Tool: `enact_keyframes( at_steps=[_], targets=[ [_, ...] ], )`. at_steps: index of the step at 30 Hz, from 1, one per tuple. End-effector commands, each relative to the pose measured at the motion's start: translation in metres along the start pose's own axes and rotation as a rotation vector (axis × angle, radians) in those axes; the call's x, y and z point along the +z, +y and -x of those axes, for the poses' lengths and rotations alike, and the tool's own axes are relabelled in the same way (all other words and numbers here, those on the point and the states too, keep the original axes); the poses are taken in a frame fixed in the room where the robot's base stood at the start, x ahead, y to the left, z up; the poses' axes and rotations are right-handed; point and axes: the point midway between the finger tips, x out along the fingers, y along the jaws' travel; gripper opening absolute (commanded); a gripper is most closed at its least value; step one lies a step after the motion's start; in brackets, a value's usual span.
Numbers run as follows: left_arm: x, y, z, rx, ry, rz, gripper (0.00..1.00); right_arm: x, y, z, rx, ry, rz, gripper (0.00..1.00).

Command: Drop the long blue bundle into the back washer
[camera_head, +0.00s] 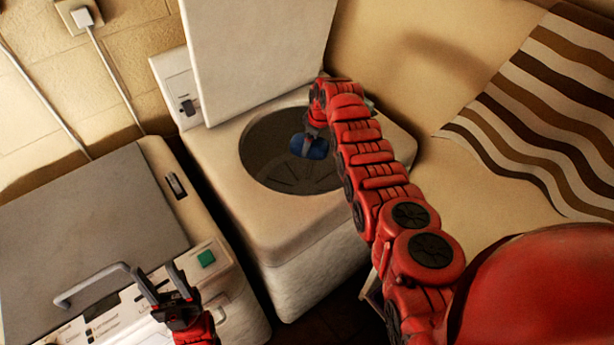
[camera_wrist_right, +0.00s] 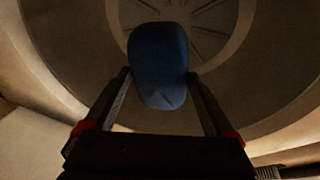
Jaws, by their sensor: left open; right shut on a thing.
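The back washer (camera_head: 310,225) is a cream top-loader with its lid (camera_head: 255,50) standing open and a dark round drum (camera_head: 270,165) showing. My right gripper (camera_head: 312,140) is over the drum opening, shut on the blue bundle (camera_head: 318,149). In the right wrist view, the blue bundle (camera_wrist_right: 158,65) sits between the two fingers (camera_wrist_right: 160,95), with the ribbed drum floor (camera_wrist_right: 185,20) below it. The bundle looks apart from the drum floor. My left gripper (camera_head: 165,290) is open and empty near the front washer's handle at the lower left.
The front washer (camera_head: 190,215) at the left has a closed grey lid (camera_head: 80,235), a bar handle (camera_head: 95,280) and a green button (camera_head: 206,258). A striped cloth (camera_head: 550,110) lies on the right. Cords run down the tiled wall behind.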

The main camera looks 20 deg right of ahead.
Motion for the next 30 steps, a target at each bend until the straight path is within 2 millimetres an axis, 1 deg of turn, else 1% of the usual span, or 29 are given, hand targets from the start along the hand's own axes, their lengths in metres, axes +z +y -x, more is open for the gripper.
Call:
enact_keyframes(
  at_steps=[2, 3, 4, 5, 13, 17, 22, 25, 30],
  targets=[
    [0.0, 0.0, 0.0, 0.0, 0.0, 0.0, 0.5, -0.001, 0.001, 0.001, 0.001, 0.001, 0.0, 0.0],
    [0.0, 0.0, 0.0, 0.0, 0.0, 0.0, 0.5, -0.001, 0.001, 0.001, 0.001, 0.001, 0.0, 0.93],
    [0.0, 0.0, 0.0, 0.0, 0.0, 0.0, 0.5, -0.001, 0.0, 0.001, 0.001, 0.001, 0.0, 0.98],
    [0.0, 0.0, 0.0, 0.0, 0.0, 0.0, 0.5, -0.001, 0.0, 0.001, 0.001, 0.001, 0.0, 1.0],
    [0.0, 0.0, 0.001, 0.0, 0.0, 0.0, 0.5, 0.0, 0.0, 0.001, -0.001, 0.0, 0.0, 1.0],
    [0.001, 0.0, 0.004, 0.0, 0.0, 0.0, 0.5, 0.0, 0.0, 0.003, -0.002, -0.001, 0.001, 1.0],
    [0.002, 0.001, 0.013, 0.0, 0.0, 0.0, 0.5, 0.0, 0.0, 0.015, 0.0, 0.002, 0.001, 1.0],
    [0.003, 0.001, 0.018, 0.0, 0.0, 0.0, 0.5, 0.001, 0.0, 0.025, 0.001, 0.002, -0.001, 1.0],
    [0.005, 0.002, 0.032, 0.0, 0.0, 0.0, 0.5, 0.0, 0.0, 0.056, 0.006, 0.004, 0.0, 1.0]
  ],
)
